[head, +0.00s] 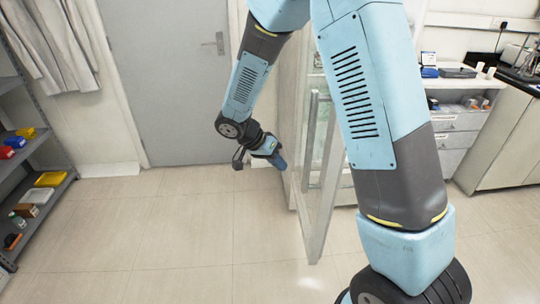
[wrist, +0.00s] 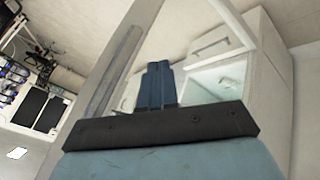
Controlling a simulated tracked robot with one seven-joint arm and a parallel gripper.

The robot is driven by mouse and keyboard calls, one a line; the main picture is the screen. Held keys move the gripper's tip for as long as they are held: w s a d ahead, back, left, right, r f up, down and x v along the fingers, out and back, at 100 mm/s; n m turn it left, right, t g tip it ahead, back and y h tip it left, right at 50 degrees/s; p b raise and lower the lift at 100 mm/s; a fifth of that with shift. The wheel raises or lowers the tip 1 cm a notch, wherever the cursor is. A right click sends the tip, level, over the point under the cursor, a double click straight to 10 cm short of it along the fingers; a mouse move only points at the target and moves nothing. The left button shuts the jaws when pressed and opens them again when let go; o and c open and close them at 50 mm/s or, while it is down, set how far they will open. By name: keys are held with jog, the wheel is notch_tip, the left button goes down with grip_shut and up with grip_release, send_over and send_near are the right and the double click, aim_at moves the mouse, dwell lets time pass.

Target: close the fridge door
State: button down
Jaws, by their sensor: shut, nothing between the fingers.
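The fridge door (head: 325,205) is a pale-framed glass door. In the head view it stands open, swung out toward me, with a vertical bar handle (head: 311,135). The fridge body (head: 289,95) is behind it, partly hidden by my arm. My gripper (head: 279,162) is left of the door, around the height of the handle's lower part; I cannot tell whether it touches the door. In the wrist view its blue fingers (wrist: 160,84) are together and empty. A long grey bar, likely the handle (wrist: 112,70), runs up left of the fingers there.
A grey shelf rack (head: 38,165) with coloured bins stands at the left. A closed grey door (head: 170,85) is in the back wall. A white drawer cabinet (head: 462,125) and a dark-topped counter (head: 510,140) are at the right. The tiled floor left of the fridge is clear.

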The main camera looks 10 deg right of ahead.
jog(key=d, duration=0.1)
jog(key=s+d+f, duration=0.1)
jog(key=d, duration=0.1)
jog(key=s+d, duration=0.1)
jog(key=shift+s+d+f, duration=0.15)
jog(key=shift+d+f, duration=0.1)
jog(key=shift+f, duration=0.05)
jog(key=shift+d, duration=0.1)
